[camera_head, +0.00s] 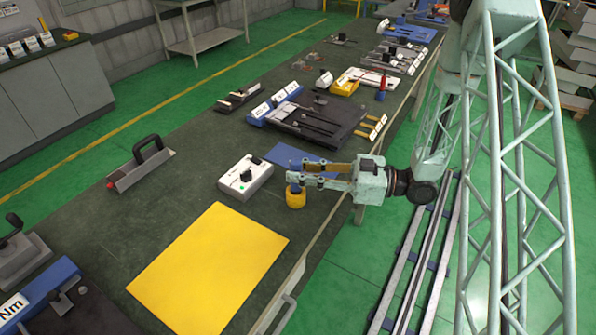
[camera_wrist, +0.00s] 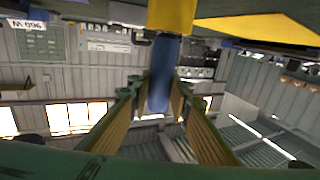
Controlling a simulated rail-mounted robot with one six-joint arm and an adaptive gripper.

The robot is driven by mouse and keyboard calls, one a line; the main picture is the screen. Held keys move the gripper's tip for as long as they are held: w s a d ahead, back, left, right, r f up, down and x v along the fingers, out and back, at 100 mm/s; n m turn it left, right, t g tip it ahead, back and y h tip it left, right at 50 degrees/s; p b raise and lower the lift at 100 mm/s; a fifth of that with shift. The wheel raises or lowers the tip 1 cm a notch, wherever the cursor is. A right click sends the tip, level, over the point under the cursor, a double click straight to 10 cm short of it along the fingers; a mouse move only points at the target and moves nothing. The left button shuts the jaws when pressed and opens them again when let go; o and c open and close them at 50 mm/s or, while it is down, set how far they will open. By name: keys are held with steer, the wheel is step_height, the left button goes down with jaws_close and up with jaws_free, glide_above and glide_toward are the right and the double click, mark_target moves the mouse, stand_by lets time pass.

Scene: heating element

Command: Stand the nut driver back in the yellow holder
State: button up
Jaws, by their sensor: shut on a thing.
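The nut driver shows as a blue handle (camera_wrist: 160,75) between the two fingers of my gripper (camera_wrist: 160,105) in the wrist view. In the head view my gripper (camera_head: 295,173) reaches left over the bench and is shut on the handle, with a little blue (camera_head: 296,188) showing below the fingers. In the wrist view the holder (camera_wrist: 172,15) meets the end of the blue handle. I cannot tell how deep the driver sits in it; its shaft is hidden.
A white control box (camera_head: 245,180) with a black knob stands just left of the holder. A yellow mat (camera_head: 210,268) lies in front, and a blue mat (camera_head: 290,155) behind. A dark fixture (camera_head: 318,120) stands further back. The bench's right edge is close to the holder.

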steer(key=o, duration=1.2)
steer(key=shift+c, duration=0.2)
steer(key=shift+d, duration=0.2)
steer(key=s+d, duration=0.2)
steer(key=d, duration=0.9)
steer(key=shift+s+d, duration=0.2)
steer(key=shift+w, duration=0.15)
